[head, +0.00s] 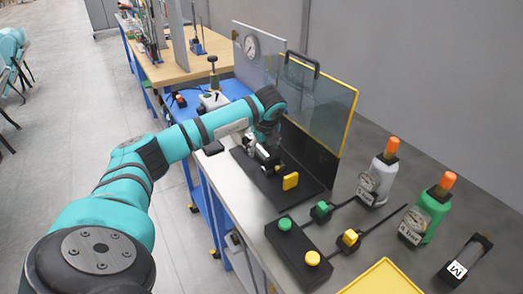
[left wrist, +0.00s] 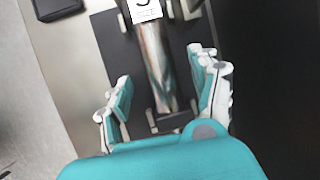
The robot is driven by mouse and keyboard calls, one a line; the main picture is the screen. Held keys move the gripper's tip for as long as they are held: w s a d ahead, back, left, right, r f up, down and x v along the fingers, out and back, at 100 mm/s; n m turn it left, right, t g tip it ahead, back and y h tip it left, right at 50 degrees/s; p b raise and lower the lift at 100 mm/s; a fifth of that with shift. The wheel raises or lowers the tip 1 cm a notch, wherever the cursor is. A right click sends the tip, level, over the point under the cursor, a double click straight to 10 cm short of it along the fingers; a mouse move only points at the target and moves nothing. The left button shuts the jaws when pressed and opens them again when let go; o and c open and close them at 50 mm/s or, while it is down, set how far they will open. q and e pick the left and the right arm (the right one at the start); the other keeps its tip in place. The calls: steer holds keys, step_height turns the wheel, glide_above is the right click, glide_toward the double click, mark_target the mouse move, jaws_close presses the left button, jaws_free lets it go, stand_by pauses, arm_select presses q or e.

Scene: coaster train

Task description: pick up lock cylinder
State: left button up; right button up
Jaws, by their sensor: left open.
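A shiny metal cylinder (left wrist: 157,65), which looks like the lock cylinder, lies on a black base (left wrist: 120,40) in the left wrist view. A white label (left wrist: 146,10) with a dark character sits at its far end. My left gripper (left wrist: 161,78) is open, with one finger on each side of the cylinder and a visible gap to both. In the head view my left gripper (head: 262,150) is over the black base (head: 302,191) and hides most of the cylinder. I cannot tell how high the fingers are above the base. My right gripper is not in view.

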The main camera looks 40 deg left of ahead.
arm_select(q)
steer(key=shift+x, duration=1.35)
jaws_close()
steer(key=shift+w+a+r, duration=0.1)
steer(key=shift+w+r, duration=0.05)
steer(key=shift+w, duration=0.05)
